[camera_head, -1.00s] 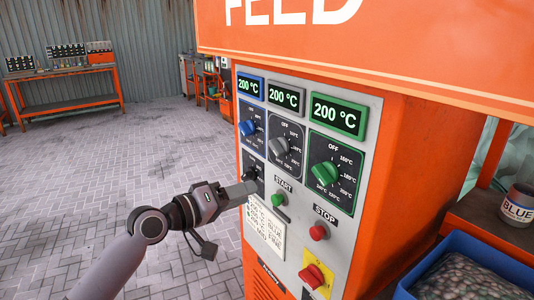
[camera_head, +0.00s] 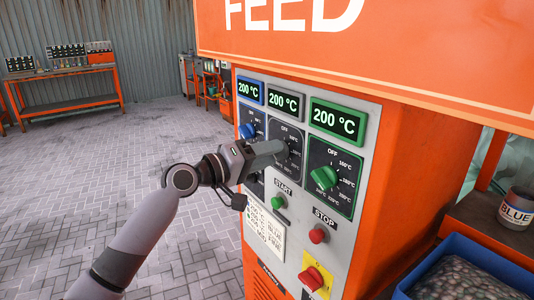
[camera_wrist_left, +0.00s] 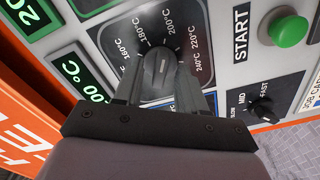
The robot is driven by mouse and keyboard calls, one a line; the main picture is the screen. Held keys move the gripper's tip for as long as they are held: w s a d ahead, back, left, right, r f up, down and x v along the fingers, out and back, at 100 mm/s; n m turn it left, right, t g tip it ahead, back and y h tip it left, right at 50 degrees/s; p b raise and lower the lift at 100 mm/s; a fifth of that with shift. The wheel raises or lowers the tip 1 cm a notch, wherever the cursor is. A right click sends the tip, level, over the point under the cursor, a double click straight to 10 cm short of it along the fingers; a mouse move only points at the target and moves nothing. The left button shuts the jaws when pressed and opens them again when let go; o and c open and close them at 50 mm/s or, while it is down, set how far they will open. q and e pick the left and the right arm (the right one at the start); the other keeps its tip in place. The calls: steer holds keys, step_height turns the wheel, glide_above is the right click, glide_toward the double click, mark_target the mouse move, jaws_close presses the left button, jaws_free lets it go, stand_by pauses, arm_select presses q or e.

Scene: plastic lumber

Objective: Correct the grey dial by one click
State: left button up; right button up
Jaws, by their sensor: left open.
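The grey dial (camera_wrist_left: 160,68) is a round knob on a dark scale plate. In the left wrist view it sits between the two fingers of my left gripper (camera_wrist_left: 158,85), which is open around it. I cannot tell whether a finger touches it. In the head view my left gripper (camera_head: 272,150) is in front of the grey dial and hides most of it. The display above the dial (camera_head: 285,101) reads 200 °C. My right gripper is not in view.
A blue dial (camera_head: 247,131) is left of the gripper and a green dial (camera_head: 325,178) is right of it. Below are a green START button (camera_head: 278,202), a red STOP button (camera_head: 318,235) and a red switch on yellow (camera_head: 312,278). A small black knob (camera_wrist_left: 262,108) is nearby.

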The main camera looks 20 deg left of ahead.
arm_select(q)
steer(key=shift+c, duration=0.3)
jaws_close()
steer(key=m+b, duration=0.6)
steer(key=m, duration=0.1)
steer(key=shift+f+m+b, duration=0.15)
steer(key=shift+m+b, duration=0.15)
steer(key=shift+b, duration=0.05)
stand_by(0.6)
